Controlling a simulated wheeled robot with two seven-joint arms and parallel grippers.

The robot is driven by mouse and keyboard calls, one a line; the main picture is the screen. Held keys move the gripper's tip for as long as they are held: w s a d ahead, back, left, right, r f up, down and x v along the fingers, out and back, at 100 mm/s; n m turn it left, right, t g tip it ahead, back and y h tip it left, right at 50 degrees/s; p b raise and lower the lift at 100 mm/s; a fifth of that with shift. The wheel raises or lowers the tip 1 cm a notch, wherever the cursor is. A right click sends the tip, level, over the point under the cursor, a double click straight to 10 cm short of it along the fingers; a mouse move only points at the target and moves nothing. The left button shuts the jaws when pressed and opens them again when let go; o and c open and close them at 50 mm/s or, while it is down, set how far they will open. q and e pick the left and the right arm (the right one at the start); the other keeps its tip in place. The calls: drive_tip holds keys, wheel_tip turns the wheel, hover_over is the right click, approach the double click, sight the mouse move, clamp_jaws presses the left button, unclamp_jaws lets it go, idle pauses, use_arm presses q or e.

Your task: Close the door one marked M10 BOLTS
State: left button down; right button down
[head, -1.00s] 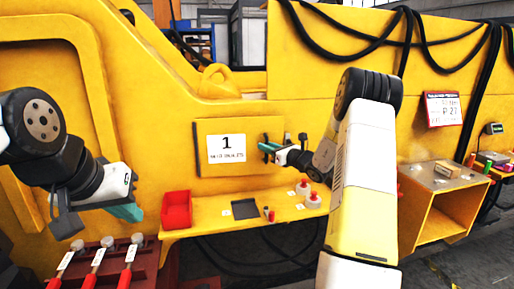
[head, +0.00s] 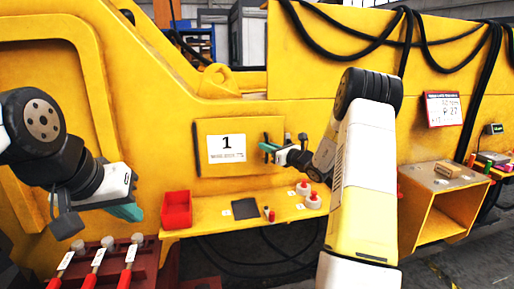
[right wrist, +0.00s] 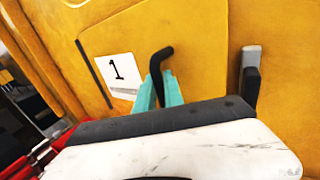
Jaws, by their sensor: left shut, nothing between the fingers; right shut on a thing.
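The yellow door (head: 208,170) carries a white label (head: 226,148) with a large "1"; the small print under it is too blurred to read. A dark strip runs along its left edge. The door looks about flush with the yellow body; I cannot tell whether a small gap remains. My right gripper (head: 269,151) is at the door's right side, its teal fingers shut on the black bent handle (right wrist: 160,57), which stands up between them in the right wrist view. My left gripper (head: 128,212) is shut and empty at the left, away from the door.
Below the door is a yellow shelf (head: 205,221) with a red bin (head: 177,210), a dark pad (head: 245,209) and red-and-white containers (head: 313,201). Red-handled tools (head: 93,268) stand at the lower left. A grey-black latch-like piece (right wrist: 251,75) sits right of the handle.

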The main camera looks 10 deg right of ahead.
idle(0.8)
drive_tip(key=w, duration=0.2)
drive_tip(key=shift+w+d, duration=0.2)
drive_tip(key=shift+w, duration=0.1)
drive_tip(key=shift+w+d+r, duration=0.1)
drive_tip(key=shift+w, duration=0.05)
drive_tip(key=c, duration=1.7)
unclamp_jaws()
drive_tip(key=shift+w, duration=0.1)
drive_tip(key=v, duration=0.7)
drive_tip(key=shift+s+d, duration=0.2)
drive_tip(key=shift+s, duration=0.15)
